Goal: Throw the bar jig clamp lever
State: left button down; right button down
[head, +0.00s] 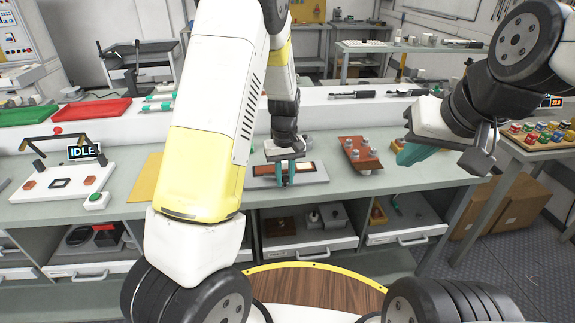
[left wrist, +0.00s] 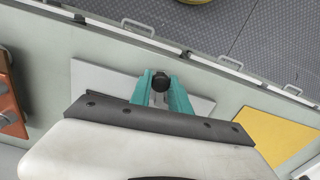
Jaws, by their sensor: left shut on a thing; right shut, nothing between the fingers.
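The bar jig (head: 316,171) is a flat grey plate on the workbench with a brown and white inset. My left gripper (head: 286,180) is above it, fingers pointing down. In the left wrist view, a dark round knob (left wrist: 160,82), apparently the clamp lever's end, sits between my left gripper's teal fingers, which are shut on it. The plate (left wrist: 92,82) shows behind the fingers there. The rest of the lever is hidden by the fingers and the gripper body.
A rust-coloured board (head: 360,153) with several grey cylinders lies right of the jig. A yellow mat (head: 147,178) lies to its left. A white station with an IDLE display (head: 84,152) stands at far left.

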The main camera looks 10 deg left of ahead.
pick_arm(q)
jog(key=shift+w+d+n, duration=0.25)
jog(key=shift+n, duration=0.35)
jog(key=shift+w+d+n, duration=0.2)
jog(key=shift+n, duration=0.4)
jog(key=shift+r, duration=0.1)
jog(key=c, duration=1.2)
grip_release()
jog(key=shift+c, duration=0.2)
notch_tip(320, 180, up, 8)
